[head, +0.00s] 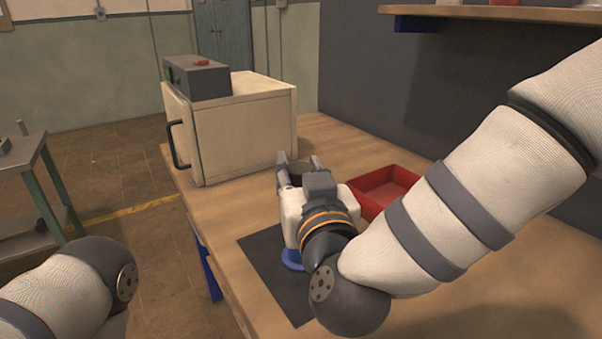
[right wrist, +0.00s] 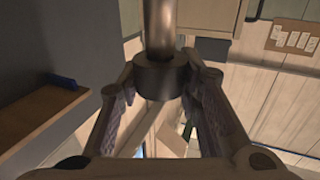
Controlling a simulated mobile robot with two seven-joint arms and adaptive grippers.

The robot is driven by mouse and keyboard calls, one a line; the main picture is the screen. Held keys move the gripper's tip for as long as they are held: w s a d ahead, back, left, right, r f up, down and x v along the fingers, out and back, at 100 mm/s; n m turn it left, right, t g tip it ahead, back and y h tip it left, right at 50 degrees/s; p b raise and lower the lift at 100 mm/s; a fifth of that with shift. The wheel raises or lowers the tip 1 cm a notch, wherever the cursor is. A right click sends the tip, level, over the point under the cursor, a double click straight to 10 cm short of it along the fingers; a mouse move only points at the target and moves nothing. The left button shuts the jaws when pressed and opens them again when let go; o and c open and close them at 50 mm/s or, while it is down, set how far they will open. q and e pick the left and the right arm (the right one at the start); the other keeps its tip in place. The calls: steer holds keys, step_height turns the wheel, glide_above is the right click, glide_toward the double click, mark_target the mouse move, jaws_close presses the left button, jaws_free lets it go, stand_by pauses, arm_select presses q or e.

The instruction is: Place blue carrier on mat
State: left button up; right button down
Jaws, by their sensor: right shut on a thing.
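A blue round piece (head: 292,259), probably the blue carrier, shows below my right wrist over the dark mat (head: 262,250). My wrist hides most of it, so I cannot tell whether it touches the mat. My right gripper (head: 298,168) reaches forward beyond the mat, low over the wooden bench, and is shut on a dark round collar (right wrist: 160,76). A grey metal post (right wrist: 159,25) continues from that collar in the right wrist view. My left arm shows at the lower left of the head view, but its gripper is out of view.
A cream chamber (head: 245,125) with a black door handle stands behind on the bench (head: 330,135), with a grey box (head: 197,78) on top. A red tray (head: 385,180) sits right of my gripper. A shelf (head: 500,13) hangs at upper right. Bare bench lies before the chamber.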

stand_by(0.3)
steer(key=c, duration=1.2)
jaws_free()
steer(key=shift+f, duration=0.15)
steer(key=shift+o, duration=0.2)
steer(key=shift+s, duration=0.1)
steer(key=shift+s, duration=0.15)
steer(key=p+v, duration=0.1)
steer(key=v, duration=1)
steer(key=shift+s, duration=0.3)
